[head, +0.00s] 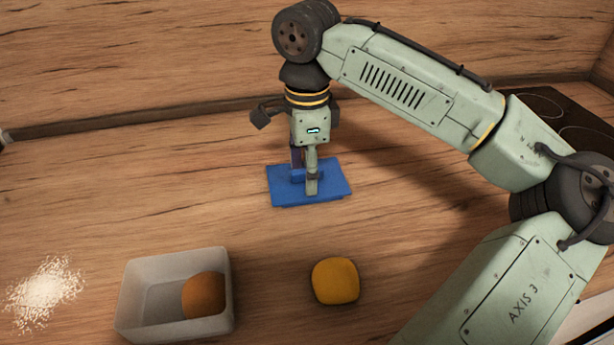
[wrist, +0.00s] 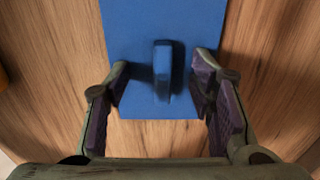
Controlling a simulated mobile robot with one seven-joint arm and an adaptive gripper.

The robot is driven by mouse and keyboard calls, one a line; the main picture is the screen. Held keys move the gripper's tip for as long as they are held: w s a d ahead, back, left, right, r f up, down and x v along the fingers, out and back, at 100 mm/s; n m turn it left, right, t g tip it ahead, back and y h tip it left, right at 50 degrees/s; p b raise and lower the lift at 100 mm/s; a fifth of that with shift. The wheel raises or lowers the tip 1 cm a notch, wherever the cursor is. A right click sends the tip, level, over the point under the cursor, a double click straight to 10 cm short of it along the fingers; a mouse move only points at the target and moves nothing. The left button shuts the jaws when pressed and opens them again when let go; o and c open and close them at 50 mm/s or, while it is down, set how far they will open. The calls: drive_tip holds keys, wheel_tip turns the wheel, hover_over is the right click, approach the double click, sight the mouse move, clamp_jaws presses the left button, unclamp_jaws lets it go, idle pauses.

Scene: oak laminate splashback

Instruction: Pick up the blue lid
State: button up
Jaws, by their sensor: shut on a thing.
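The blue lid (head: 328,187) is a flat rectangular plate with a raised upright handle, lying on the wooden counter in the middle of the head view. It also shows in the wrist view (wrist: 130,30), with its handle (wrist: 162,70) near the centre. My gripper (head: 305,182) points straight down over the lid and is shut on it at the handle. In the wrist view my gripper (wrist: 162,85) has one finger on each side of the handle; the exact contact is hard to make out there. Part of the handle is hidden by a finger in the head view.
A grey open bin (head: 140,305) with an orange-brown round item (head: 204,295) inside stands at the front left. A yellow rounded item (head: 335,281) lies in front of the lid. White grains (head: 45,292) are scattered far left. A dark hob (head: 560,115) is at the right.

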drive_tip(key=shift+f, duration=0.3)
drive_tip(key=shift+c, duration=0.2)
